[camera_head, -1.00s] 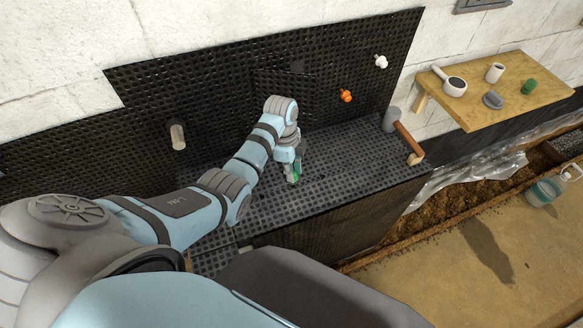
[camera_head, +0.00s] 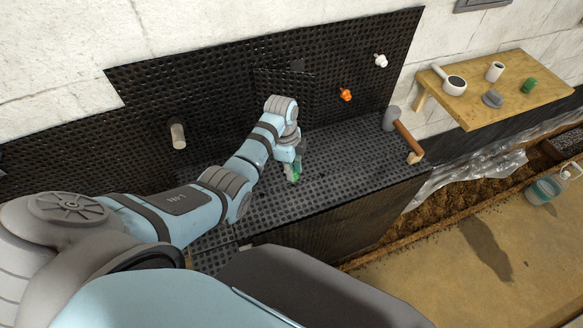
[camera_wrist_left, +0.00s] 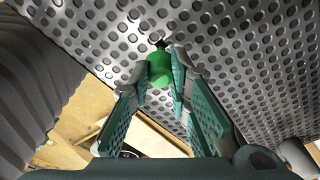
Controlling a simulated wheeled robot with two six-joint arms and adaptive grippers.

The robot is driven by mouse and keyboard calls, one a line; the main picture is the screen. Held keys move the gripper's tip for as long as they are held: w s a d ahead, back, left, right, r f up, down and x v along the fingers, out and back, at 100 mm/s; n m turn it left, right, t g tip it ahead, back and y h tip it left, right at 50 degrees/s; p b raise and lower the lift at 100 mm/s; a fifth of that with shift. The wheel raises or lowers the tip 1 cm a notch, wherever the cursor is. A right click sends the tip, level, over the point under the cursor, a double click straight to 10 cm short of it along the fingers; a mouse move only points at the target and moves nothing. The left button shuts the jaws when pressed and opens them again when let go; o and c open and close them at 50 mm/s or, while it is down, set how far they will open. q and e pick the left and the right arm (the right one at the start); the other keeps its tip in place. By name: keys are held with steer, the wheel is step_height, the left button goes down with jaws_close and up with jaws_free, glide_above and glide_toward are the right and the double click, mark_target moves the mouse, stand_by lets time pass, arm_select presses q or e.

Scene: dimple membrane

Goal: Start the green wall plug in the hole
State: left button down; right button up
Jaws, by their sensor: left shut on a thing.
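The green wall plug (camera_wrist_left: 158,72) is between the fingertips of my left gripper (camera_wrist_left: 160,84), which is shut on it. In the head view the green plug (camera_head: 295,176) is small and partly covered by the left gripper (camera_head: 291,168), over the dimpled black ledge. In the wrist view a small dark spot lies just past the plug's far end, against the dimpled membrane (camera_wrist_left: 255,50). I cannot tell whether it is the hole or part of the plug, nor whether the plug touches the membrane. My right gripper is out of view.
An orange plug (camera_head: 346,95) and a white plug (camera_head: 381,61) stick out of the wall to the right. A grey pipe stub (camera_head: 178,135) juts out at left. A mallet (camera_head: 406,138) lies on the ledge's right end. A wooden shelf (camera_head: 480,108) holds several cups.

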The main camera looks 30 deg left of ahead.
arm_select(q)
steer(key=shift+f+b, duration=0.85)
steer(key=shift+f, duration=0.4)
steer(key=c, duration=1.4)
jaws_free()
steer(key=r, duration=0.5)
steer(key=a+r, duration=0.1)
steer(key=r, duration=0.1)
steer(key=shift+r, duration=0.25)
steer(key=shift+s+f, duration=0.1)
